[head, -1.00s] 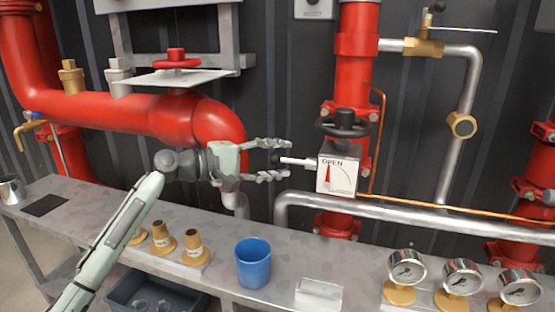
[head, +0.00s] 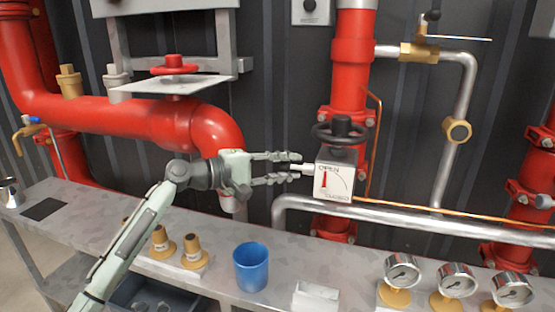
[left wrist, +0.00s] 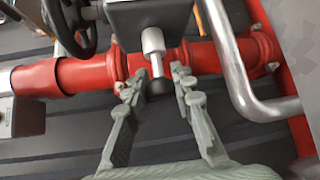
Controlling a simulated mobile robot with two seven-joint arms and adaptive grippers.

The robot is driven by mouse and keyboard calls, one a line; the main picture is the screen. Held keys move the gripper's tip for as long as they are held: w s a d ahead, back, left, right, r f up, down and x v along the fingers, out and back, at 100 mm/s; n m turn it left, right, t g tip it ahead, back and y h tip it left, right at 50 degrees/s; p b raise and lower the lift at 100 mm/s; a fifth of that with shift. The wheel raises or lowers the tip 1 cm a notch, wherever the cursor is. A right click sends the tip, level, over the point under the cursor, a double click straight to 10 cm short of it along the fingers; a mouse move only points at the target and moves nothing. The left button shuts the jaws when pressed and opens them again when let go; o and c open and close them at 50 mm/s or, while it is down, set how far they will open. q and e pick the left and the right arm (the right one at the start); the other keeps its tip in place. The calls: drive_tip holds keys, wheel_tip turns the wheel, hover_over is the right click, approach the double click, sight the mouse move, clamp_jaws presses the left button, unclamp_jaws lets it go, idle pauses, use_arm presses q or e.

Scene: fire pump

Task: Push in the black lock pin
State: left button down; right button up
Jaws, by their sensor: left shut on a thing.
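The lock pin sticks out of the left side of the valve box (head: 334,182), which has an OPEN label and a red pointer. In the left wrist view the pin's silver shaft (left wrist: 153,42) ends in a black knob (left wrist: 160,88). My left gripper (head: 296,167) reaches in from the left, with its fingers pointing at the box. In the left wrist view its fingers (left wrist: 157,84) lie on both sides of the knob, shut on the pin. In the head view the fingers hide the knob. My right gripper is not in view.
A black handwheel (head: 340,131) tops the box on a red vertical pipe (head: 350,75). A silver pipe (head: 430,224) runs below. The bench (head: 225,270) carries a blue cup (head: 251,267), brass fittings (head: 193,253) and gauges (head: 457,280).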

use_arm(q)
drive_tip(key=shift+s+d, duration=0.15)
drive_tip(key=shift+d, duration=0.15)
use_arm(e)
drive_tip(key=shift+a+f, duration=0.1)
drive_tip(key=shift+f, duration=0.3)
use_arm(q)
drive_tip(key=c, duration=1.3)
unclamp_jaws()
drive_tip(key=shift+d, duration=0.1)
drive_tip(key=shift+o, duration=0.2)
drive_tip(key=shift+a, duration=0.3)
drive_tip(key=v, duration=1.1)
drive_tip(key=shift+s+a, duration=0.2)
